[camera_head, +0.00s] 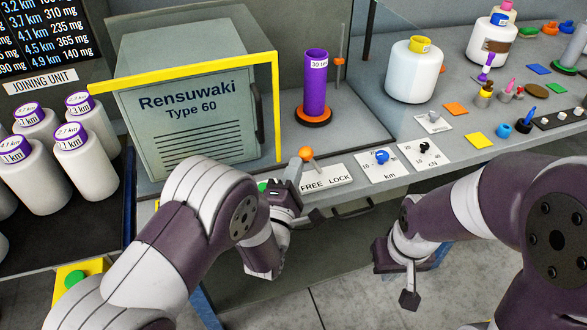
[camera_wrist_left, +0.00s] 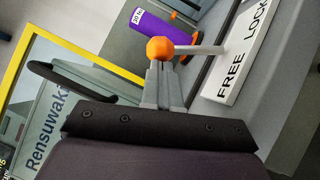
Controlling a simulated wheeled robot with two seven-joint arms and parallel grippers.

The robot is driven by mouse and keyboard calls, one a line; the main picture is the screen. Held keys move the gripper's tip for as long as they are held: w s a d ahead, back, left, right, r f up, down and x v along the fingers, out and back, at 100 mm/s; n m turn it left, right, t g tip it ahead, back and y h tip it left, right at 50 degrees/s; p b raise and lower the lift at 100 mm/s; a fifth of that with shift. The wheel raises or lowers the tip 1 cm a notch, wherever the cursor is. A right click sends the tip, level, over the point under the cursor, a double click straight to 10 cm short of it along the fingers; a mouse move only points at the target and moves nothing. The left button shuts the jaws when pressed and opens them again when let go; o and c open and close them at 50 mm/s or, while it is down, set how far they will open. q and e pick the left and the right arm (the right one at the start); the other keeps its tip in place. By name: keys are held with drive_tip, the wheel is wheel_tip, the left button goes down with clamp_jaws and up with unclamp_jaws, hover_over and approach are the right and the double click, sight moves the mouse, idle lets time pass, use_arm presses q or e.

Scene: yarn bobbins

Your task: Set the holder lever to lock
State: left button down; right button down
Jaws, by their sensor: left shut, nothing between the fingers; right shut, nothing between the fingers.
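The holder lever (camera_head: 306,153) has an orange ball knob on a thin rod, beside a white FREE LOCK label (camera_head: 325,180) on the front of the grey bench. Its knob leans left, over the FREE side. My left gripper (camera_head: 294,168) is shut and empty, just left of the knob. In the left wrist view the shut fingers (camera_wrist_left: 162,80) end right at the orange knob (camera_wrist_left: 160,48); I cannot tell whether they touch it. The rod runs right toward the label (camera_wrist_left: 240,55). My right gripper (camera_head: 410,292) is shut and empty, low in front of the bench.
The Rensuwaki box (camera_head: 200,120) with a yellow frame (camera_head: 277,100) stands close left of the lever. A purple bobbin (camera_head: 315,85) stands on an orange-based holder behind it. Blue (camera_head: 382,157) and black (camera_head: 424,147) knobs sit to the right.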

use_arm(q)
drive_tip(key=shift+d+r, duration=0.1)
drive_tip(key=shift+r, duration=0.05)
drive_tip(key=shift+w+d+r+m+g+p, duration=0.1)
drive_tip(key=shift+d+r+m+g+p, duration=0.25)
drive_tip(key=shift+p, duration=0.5)
drive_tip(key=d+r+m+g+p, duration=0.1)
drive_tip(key=m+p, duration=0.1)
drive_tip(key=d+r+m+g+p, duration=0.1)
drive_tip(key=m+p, duration=0.1)
drive_tip(key=shift+w+d+r+g+y+p, duration=0.25)
drive_tip(key=shift+w+d+r+y+p, duration=0.05)
drive_tip(key=shift+w+y+p, duration=0.1)
drive_tip(key=shift+w+d+m+g+y+p, duration=0.25)
drive_tip(key=shift+d+m+g+y+p, duration=0.2)
drive_tip(key=shift+d, duration=0.35)
drive_tip(key=shift+w+d+m+g+y+p, duration=0.2)
drive_tip(key=shift+w+d+m+g+p, duration=0.15)
drive_tip(key=shift+d+m+p, duration=0.35)
drive_tip(key=shift+w+d+m+g+y+p, duration=0.25)
drive_tip(key=shift+d+m+g+y, duration=0.15)
drive_tip(key=shift+d, duration=0.5)
